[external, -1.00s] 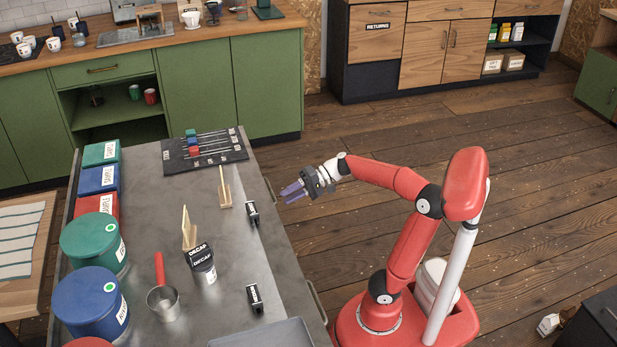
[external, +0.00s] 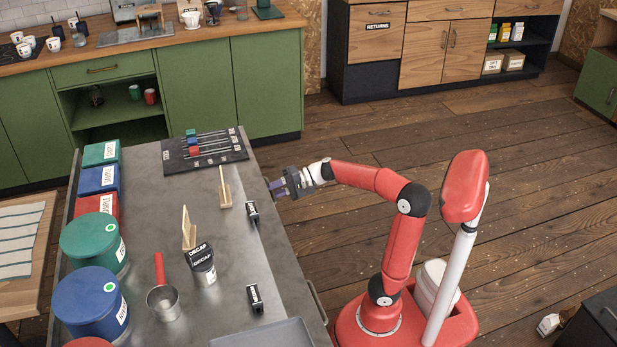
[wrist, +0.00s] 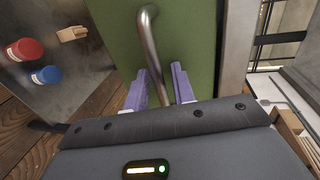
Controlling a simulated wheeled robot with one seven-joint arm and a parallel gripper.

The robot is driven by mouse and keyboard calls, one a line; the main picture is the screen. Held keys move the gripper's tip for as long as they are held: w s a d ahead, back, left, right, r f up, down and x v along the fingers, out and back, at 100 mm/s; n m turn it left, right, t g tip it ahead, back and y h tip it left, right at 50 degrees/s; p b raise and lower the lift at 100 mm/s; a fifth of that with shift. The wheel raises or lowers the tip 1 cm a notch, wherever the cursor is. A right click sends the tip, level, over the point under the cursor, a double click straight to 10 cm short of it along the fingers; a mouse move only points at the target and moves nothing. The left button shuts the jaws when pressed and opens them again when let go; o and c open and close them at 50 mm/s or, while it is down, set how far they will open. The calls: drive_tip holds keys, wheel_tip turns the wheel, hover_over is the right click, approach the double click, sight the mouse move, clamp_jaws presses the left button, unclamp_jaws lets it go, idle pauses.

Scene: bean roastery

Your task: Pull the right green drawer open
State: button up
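The green drawer front (wrist: 190,35) fills the middle of the wrist view and looks shut. Its curved metal bar handle (wrist: 149,38) runs down toward my gripper (wrist: 160,76). My two purple fingers are apart, one on each side of the handle's lower stretch; I cannot tell whether either touches it. In the external view my gripper (external: 274,188) is at the right side of the metal-topped table, by its far handle. That handle is mostly hidden there by the gripper, and the drawer front faces away from that camera.
The metal tabletop (external: 225,270) holds tins, a scoop, wooden stands and small black label holders (external: 252,212). A second handle (external: 317,300) sits nearer on the same side.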

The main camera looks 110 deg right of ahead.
drive_tip(key=shift+c, duration=0.5)
clamp_jaws()
drive_tip(key=f+b+v, duration=0.2)
drive_tip(key=v, duration=1.1)
drive_tip(key=s+f+b+v, duration=0.1)
drive_tip(key=f+b+v, duration=0.1)
drive_tip(key=v, duration=1.1)
drive_tip(key=shift+s+f+b, duration=0.35)
drive_tip(key=shift+f+b, duration=0.05)
drive_tip(key=shift+f, duration=0.35)
drive_tip(key=shift+o, duration=0.5)
unclamp_jaws()
